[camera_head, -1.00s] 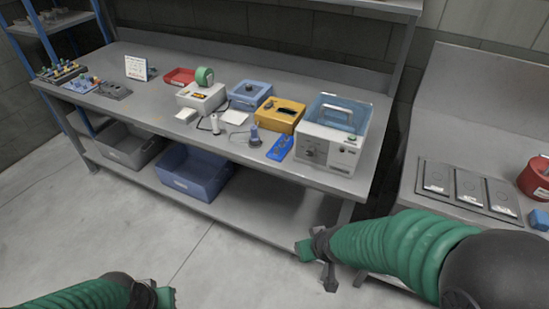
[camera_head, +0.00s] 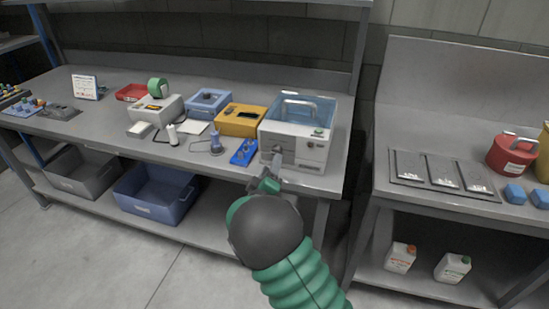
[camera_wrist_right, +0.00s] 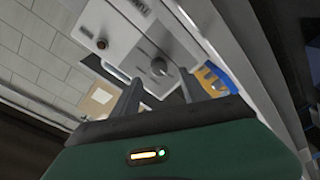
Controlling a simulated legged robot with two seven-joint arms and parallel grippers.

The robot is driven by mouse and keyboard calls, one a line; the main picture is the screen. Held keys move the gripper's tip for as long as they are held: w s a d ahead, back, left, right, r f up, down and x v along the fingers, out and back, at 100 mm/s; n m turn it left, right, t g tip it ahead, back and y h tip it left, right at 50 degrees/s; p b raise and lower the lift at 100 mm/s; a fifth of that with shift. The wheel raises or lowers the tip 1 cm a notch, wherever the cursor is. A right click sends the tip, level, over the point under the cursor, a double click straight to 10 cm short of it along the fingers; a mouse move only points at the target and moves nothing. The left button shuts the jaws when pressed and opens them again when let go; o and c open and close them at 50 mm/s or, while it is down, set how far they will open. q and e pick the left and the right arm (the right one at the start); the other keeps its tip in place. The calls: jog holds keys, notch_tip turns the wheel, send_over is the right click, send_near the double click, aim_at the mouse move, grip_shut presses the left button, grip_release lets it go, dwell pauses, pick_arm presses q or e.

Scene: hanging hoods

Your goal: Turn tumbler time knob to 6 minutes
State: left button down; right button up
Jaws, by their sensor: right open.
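The tumbler, a white box with a clear blue lid and a handle (camera_head: 312,150), stands at the right end of the bench. Its front face shows at an angle in the right wrist view, with a dark round time knob (camera_wrist_right: 158,66) on it. My right gripper (camera_head: 273,158) is in front of the lower left of the tumbler's front and covers the knob area in the head view. In the right wrist view its two fingers (camera_wrist_right: 158,90) are apart and empty, with the knob just beyond and between their tips. The knob's minute marks are too small to read. My left gripper is out of view.
A blue tool or plate (camera_head: 243,153) lies left of the tumbler, by a yellow box (camera_head: 240,121). Blue and white boxes stand further left. A gap separates the bench from a right-hand counter (camera_head: 415,112) with grey panels and a red canister (camera_head: 510,156).

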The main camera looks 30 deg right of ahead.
jog(key=x, duration=0.6)
grip_shut()
